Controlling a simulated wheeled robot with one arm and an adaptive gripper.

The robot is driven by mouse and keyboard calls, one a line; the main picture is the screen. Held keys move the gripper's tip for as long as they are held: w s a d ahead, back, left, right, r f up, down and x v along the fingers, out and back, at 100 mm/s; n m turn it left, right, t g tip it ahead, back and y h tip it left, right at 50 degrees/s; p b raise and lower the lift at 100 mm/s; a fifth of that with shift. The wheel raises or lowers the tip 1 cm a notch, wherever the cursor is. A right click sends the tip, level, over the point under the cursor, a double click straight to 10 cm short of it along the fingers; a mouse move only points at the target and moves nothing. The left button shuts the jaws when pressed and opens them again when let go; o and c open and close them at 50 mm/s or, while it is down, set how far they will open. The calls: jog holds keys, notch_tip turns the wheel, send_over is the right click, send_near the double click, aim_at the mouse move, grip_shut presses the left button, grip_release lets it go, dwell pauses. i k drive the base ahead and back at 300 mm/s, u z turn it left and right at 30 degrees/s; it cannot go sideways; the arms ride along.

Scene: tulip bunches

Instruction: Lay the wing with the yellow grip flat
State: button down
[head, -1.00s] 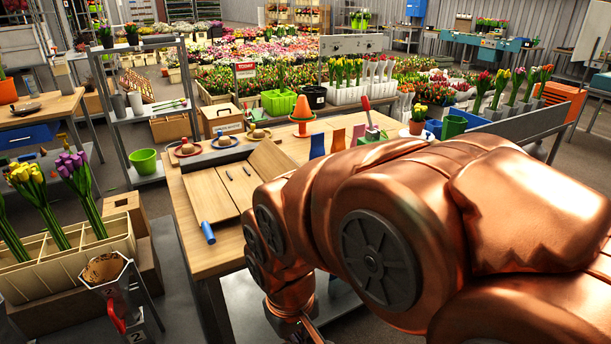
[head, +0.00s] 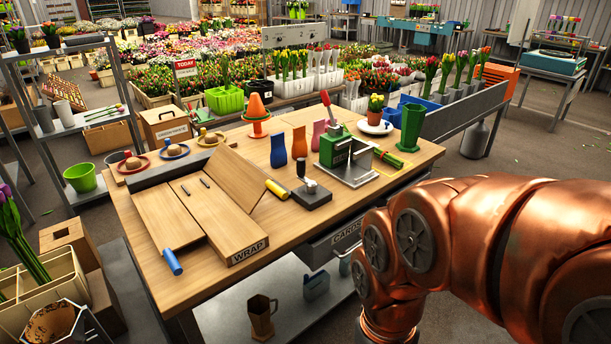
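The wooden wrap board (head: 230,246), marked WRAP, lies on the workbench. Its right wing (head: 240,178), with the yellow grip (head: 277,189) at its outer right edge, stands tilted up from the board. Its left wing (head: 166,216), with the blue grip (head: 172,262) at its front, looks flat or nearly flat. My copper arm comes in from the right and bends down in front of the bench, to the right of the board. My gripper is below the picture's lower edge, so its fingers are hidden.
A dark block with a knob (head: 311,195) stands close right of the yellow grip. Behind are blue, orange and pink vases (head: 299,142), a green boxed device (head: 336,150) and an orange cone (head: 257,108). The bench's front right top (head: 300,225) is clear.

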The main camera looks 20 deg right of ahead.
aim_at(244, 182)
jog(key=z, duration=0.05)
jog(key=i, duration=0.35)
jog(key=u, duration=2.45)
